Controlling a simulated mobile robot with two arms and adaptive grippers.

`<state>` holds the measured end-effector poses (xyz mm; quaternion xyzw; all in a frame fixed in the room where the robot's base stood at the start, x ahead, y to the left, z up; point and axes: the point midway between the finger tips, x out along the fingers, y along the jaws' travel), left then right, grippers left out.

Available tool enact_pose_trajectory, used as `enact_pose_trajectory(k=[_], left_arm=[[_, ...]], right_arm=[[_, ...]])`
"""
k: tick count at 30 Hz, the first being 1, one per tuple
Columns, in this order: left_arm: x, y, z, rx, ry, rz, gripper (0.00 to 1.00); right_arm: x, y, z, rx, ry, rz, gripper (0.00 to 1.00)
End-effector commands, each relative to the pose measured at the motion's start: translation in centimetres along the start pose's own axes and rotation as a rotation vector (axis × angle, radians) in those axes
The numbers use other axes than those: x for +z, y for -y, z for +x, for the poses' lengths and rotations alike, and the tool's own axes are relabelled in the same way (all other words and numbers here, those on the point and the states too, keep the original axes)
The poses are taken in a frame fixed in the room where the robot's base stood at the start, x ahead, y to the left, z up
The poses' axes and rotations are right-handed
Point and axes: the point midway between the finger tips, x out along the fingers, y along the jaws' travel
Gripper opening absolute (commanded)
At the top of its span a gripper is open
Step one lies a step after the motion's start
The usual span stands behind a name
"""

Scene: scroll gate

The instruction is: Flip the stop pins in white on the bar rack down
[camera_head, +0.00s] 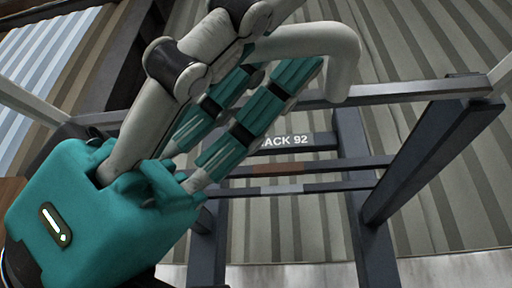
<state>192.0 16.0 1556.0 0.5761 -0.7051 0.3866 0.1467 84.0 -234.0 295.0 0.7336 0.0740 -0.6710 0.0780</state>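A dark grey bar rack (378,248) stands in front of a ribbed wall, with uprights and cross bars. Large teal and light grey parts of my own come in from the left, close to the camera, and cover the rack's left side. I cannot make out the left fingertips or any grip. No right gripper can be made out.
A long horizontal beam (420,89) crosses the upper right and meets a thick slanted dark beam (425,155). The ribbed wall (450,185) fills the background above a pale floor strip (455,270). There is open space between the uprights at lower centre.

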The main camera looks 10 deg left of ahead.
Motion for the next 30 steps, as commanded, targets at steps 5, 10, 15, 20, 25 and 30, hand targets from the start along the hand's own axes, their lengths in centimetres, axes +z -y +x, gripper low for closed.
enact_pose_trajectory(k=[5,10,15,20,25,30], left_arm=[[-0.1,0.1,0.0,-0.002,-0.001,0.003,0.38],[-0.2,0.2,0.0,-0.003,-0.002,0.003,0.38],[-0.2,0.2,-0.5,-0.006,-0.001,0.006,0.38],[-0.1,0.3,-2.5,-0.009,0.001,0.006,0.38],[-0.1,0.3,-5.5,-0.011,0.003,0.008,0.38],[-0.1,0.3,-8.4,-0.010,0.002,0.007,0.38]], right_arm=[[-0.1,0.5,0.0,-0.006,-0.001,0.001,0.40],[-0.1,-0.1,0.0,0.001,-0.001,-0.001,0.40],[-0.2,-0.1,0.0,0.001,-0.002,0.000,0.40],[-0.2,-0.1,0.0,0.001,-0.002,0.000,0.40],[-0.2,-0.1,-0.1,0.001,-0.002,0.000,0.40],[-0.2,-0.1,-0.1,0.001,-0.002,0.000,0.40]])
